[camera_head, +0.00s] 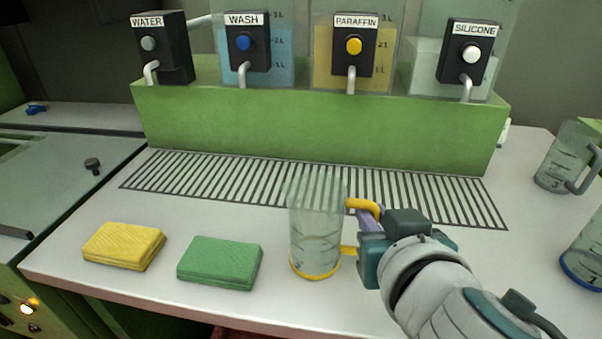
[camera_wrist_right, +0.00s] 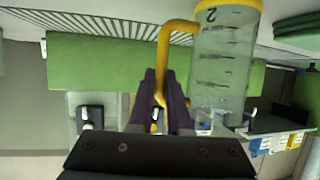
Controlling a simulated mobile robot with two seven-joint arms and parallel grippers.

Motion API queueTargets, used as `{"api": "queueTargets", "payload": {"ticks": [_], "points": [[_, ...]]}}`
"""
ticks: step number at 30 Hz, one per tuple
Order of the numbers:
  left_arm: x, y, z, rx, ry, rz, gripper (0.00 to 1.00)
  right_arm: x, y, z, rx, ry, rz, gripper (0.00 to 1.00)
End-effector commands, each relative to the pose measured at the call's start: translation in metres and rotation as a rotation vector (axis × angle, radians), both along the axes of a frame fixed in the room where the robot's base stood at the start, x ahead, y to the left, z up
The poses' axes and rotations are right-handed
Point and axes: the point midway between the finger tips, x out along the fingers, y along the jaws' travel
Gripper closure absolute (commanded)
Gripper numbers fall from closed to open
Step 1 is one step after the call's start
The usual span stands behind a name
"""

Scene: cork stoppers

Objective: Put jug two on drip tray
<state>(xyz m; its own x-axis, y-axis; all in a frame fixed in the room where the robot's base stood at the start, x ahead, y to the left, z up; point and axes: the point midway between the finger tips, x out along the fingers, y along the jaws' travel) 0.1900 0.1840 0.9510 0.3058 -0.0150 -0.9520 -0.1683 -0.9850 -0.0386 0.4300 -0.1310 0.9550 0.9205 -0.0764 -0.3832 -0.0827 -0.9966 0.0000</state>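Jug two (camera_head: 316,235) is a clear jug with a yellow base ring and yellow handle (camera_head: 365,205). It is upright in front of the drip tray (camera_head: 230,180), a long striped grille below the green dispenser. I cannot tell whether its base touches the counter. My right gripper (camera_head: 368,222) is at the handle, on the jug's right. In the right wrist view, jug two (camera_wrist_right: 222,70) shows a "2", and the fingers of my right gripper (camera_wrist_right: 162,92) are closed around the yellow handle (camera_wrist_right: 163,50). My left gripper is not in view.
A yellow sponge (camera_head: 123,245) and a green sponge (camera_head: 219,262) lie left of the jug. Several labelled taps hang above the green dispenser block (camera_head: 310,125). Another jug (camera_head: 565,157) and a blue-based jug (camera_head: 585,255) stand at the right. The grille is bare.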

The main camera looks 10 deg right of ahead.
Motion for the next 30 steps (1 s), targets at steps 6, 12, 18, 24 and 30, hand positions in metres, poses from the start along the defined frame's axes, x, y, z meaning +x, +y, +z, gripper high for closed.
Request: {"api": "queueTargets", "payload": {"ticks": [6,12,18,24,30], "points": [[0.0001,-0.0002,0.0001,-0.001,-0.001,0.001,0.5,-0.0001,0.0,-0.0001,0.0,0.0,0.0,1.0],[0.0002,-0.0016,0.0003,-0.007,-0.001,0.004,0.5,-0.0001,0.0001,-0.0001,0.0,0.0,0.0,1.0],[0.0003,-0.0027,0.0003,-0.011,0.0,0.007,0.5,-0.0001,0.0001,-0.0001,0.0,0.0,0.0,1.0],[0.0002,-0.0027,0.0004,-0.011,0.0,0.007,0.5,-0.0001,0.0001,0.0,0.0,0.0,0.0,1.0],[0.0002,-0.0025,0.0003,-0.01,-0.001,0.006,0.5,-0.0001,0.0001,0.0,0.0,0.0,0.0,1.0]]}}
